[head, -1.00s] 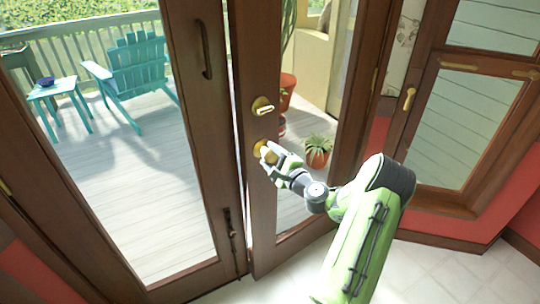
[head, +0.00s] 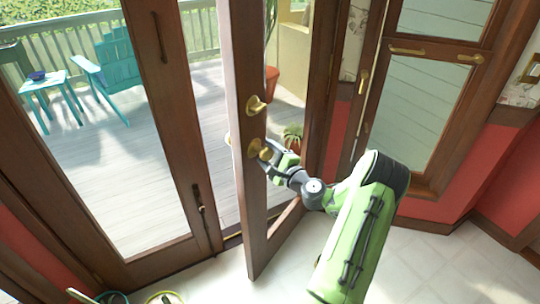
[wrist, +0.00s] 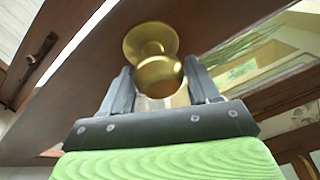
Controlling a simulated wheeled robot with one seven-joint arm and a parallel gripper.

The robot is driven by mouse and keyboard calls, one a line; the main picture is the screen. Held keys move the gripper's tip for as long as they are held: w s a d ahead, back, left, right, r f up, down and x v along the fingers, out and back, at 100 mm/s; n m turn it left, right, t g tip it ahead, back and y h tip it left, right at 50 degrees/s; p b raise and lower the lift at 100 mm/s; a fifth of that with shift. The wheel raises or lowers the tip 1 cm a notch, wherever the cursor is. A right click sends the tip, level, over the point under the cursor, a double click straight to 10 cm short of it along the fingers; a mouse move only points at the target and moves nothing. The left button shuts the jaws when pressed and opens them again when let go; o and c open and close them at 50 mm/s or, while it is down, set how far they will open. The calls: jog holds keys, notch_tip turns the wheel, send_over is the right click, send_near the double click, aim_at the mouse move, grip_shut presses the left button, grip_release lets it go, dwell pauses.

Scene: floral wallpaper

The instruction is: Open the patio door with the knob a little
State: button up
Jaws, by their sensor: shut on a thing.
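The patio door (head: 250,205) is a brown wooden leaf with a tall glass pane. It stands ajar, swung toward the room, with a gap between its free edge and the left leaf. A round brass knob (head: 257,148) sits on its stile below a brass thumb-turn lock (head: 257,105). My gripper (head: 267,152) is at the knob. In the wrist view the brass knob (wrist: 158,76) lies between the two dark fingers of my gripper (wrist: 158,88), which are shut on it. The fingertips are partly hidden in the head view.
The left door leaf (head: 165,90) is closed and has a dark pull handle (head: 160,37). A window (head: 410,110) with brass handles is at the right. Outside are a teal chair (head: 115,70) and a potted plant (head: 292,137). The tiled floor (head: 420,265) is clear at the right.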

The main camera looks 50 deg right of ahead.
jog(key=o, duration=1.4)
jog(key=shift+r, duration=0.25)
jog(key=shift+f, duration=0.1)
jog(key=s+a, duration=0.1)
jog(key=s, duration=0.4)
jog(key=s+a, duration=0.1)
jog(key=s, duration=0.4)
jog(key=s+p, duration=0.1)
jog(key=s, duration=0.4)
jog(key=shift+s+a, duration=0.3)
jog(key=shift+a, duration=0.1)
